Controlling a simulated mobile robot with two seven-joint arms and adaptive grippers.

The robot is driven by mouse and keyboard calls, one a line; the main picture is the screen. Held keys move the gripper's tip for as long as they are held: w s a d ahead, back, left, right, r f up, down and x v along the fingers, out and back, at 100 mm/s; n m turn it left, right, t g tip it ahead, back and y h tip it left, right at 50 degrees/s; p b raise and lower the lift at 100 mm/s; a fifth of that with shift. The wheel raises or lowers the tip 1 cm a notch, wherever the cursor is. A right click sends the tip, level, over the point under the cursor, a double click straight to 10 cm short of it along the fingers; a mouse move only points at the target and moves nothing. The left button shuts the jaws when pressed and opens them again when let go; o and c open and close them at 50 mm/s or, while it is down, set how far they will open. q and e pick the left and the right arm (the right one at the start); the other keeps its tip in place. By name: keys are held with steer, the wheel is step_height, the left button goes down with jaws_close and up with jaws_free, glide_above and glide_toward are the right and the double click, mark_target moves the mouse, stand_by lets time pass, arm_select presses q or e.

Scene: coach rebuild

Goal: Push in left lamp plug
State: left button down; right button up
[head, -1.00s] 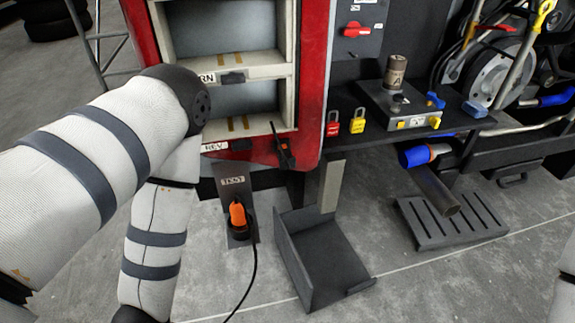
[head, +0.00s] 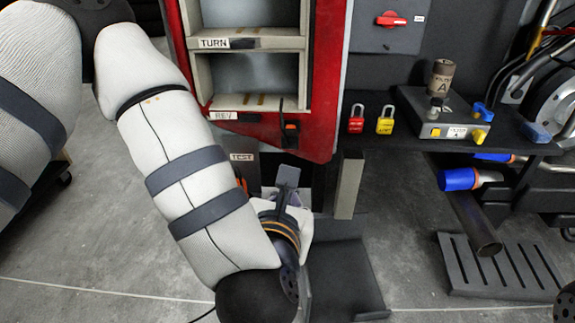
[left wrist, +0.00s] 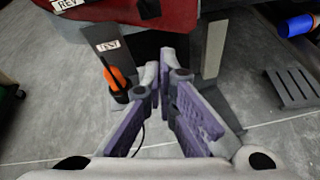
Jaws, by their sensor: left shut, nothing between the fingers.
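An orange plug (left wrist: 121,77) with a black base sits at the panel marked TEST (left wrist: 108,47) in the left wrist view. In the head view my left forearm hides most of this plug (head: 241,184). My left gripper (head: 287,178) is shut and empty, low in front of the red cabinet. In the left wrist view its fingertips (left wrist: 159,72) are to the right of the plug, with a gap in the picture between them. No label marks any plug as the left lamp's, so I cannot tell which it is.
The red cabinet (head: 328,90) has shelves labelled TURN and REV. A dark angled tray (head: 345,270) is on the floor near my gripper.

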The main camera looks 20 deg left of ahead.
mark_target(287, 139)
arm_select(q)
steer(key=n, duration=0.1)
steer(key=r+n, duration=0.1)
steer(key=r, duration=0.1)
steer(key=shift+w+a+r+n+t+y, duration=0.1)
steer(key=shift+a+r+n+t+y, duration=0.1)
steer(key=shift+a+n+t+y, duration=0.15)
arm_select(e)
steer(key=shift+s+d+f, duration=0.15)
steer(key=shift+d, duration=0.1)
arm_select(q)
steer(key=shift+w, duration=0.1)
steer(key=x, duration=1.3)
steer(key=shift+w+a+r, duration=0.1)
steer(key=shift+w+r, duration=0.2)
steer(key=shift+w, duration=0.1)
arm_select(e)
steer(key=shift+s+f, duration=0.15)
steer(key=shift+f, duration=0.05)
arm_select(q)
steer(key=x, duration=0.1)
steer(key=b+x, duration=0.1)
steer(key=shift+w+a+r, duration=0.15)
steer(key=shift+w+r, duration=0.05)
steer(key=shift+w, duration=0.15)
steer(key=shift+w+r, duration=0.1)
steer(key=shift+r, duration=0.1)
arm_select(e)
steer(key=shift+s+d+f, duration=0.1)
steer(key=shift+s+f, duration=0.15)
